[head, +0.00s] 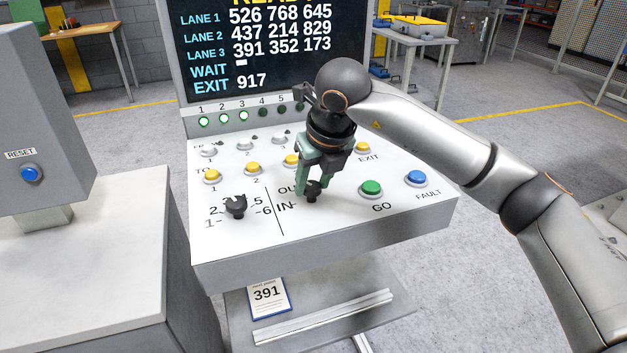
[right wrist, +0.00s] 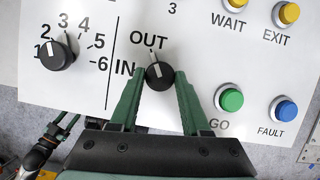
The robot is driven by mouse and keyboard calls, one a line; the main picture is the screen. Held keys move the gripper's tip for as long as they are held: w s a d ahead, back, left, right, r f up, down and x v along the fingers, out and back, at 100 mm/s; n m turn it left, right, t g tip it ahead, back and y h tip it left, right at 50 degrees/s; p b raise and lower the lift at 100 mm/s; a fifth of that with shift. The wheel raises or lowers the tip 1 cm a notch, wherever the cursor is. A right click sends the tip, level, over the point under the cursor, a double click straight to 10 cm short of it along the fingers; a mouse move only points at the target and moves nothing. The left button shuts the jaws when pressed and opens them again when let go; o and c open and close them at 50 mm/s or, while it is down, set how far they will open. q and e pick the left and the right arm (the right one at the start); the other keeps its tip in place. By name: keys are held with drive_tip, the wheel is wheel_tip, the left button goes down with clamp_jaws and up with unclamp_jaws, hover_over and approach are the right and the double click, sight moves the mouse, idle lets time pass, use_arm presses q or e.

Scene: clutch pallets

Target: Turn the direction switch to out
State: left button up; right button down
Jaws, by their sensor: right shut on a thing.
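The direction switch is a black knob (right wrist: 159,76) on the sloped white panel, with the labels OUT above it and IN to its left. In the right wrist view its white mark points up and slightly left, toward OUT. In the head view the knob (head: 312,196) is partly covered by my gripper. My right gripper (head: 312,186) reaches down from above with its green fingers on either side of the knob, shut on it; the fingers also show in the right wrist view (right wrist: 158,82).
A numbered black dial (head: 236,206) is left of the switch. A green GO button (head: 371,188) and a blue FAULT button (head: 416,178) are to its right. Yellow buttons and a display (head: 270,50) stand behind. A RESET box (head: 35,130) is at the left.

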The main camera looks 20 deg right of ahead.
drive_tip(key=shift+c, duration=1.9)
unclamp_jaws()
drive_tip(key=shift+r, duration=0.1)
drive_tip(key=v, duration=1.2)
drive_tip(key=shift+r, duration=0.2)
drive_tip(key=shift+s+d, duration=0.1)
